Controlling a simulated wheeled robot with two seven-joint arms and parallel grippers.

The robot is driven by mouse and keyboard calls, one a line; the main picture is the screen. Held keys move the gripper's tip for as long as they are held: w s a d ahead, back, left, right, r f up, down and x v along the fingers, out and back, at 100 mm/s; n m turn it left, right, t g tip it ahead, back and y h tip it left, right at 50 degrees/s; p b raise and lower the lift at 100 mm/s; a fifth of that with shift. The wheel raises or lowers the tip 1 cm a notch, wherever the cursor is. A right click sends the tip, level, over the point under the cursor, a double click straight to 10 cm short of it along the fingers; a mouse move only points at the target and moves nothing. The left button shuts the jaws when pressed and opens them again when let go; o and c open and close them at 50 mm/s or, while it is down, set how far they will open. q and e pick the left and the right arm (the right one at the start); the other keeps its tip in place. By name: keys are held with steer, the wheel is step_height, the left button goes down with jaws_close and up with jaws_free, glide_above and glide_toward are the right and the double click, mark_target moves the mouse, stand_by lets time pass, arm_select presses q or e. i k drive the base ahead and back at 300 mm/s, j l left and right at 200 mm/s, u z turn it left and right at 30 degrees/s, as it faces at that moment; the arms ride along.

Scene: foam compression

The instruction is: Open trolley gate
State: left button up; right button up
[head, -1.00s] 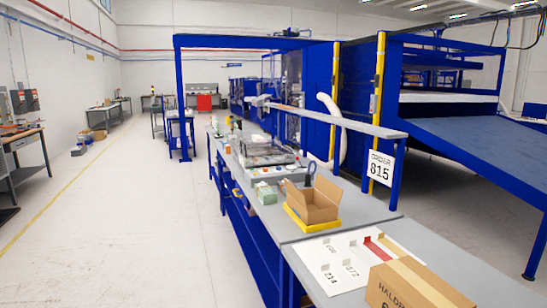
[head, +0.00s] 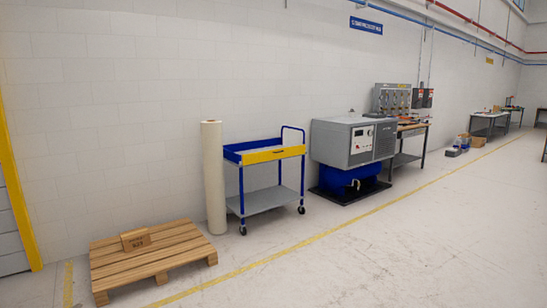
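A trolley (head: 264,200) with blue posts, a grey lower shelf and dark wheels stands against the left wall in the head view. Its upper tray has blue sides and a yellow front panel (head: 274,154), which looks upright and closed. A blue push handle (head: 294,133) rises at its right end. The trolley is some distance away across the floor. Neither of my grippers is in view.
A tall cream roll (head: 213,178) stands at the trolley's left. A wooden pallet (head: 150,258) with a small carton (head: 135,239) lies nearer. A grey and blue machine (head: 351,155) stands right of the trolley. The floor in front (head: 400,250) is clear beyond a yellow line.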

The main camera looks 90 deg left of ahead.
mark_target(265, 156)
steer(key=j+u, duration=0.1)
steer(key=u, duration=2.7)
steer(key=i+z, duration=0.2)
steer(key=i, duration=3.8)
steer(key=i+l, duration=0.1)
steer(key=i, duration=1.3)
steer(key=j+u, duration=0.05)
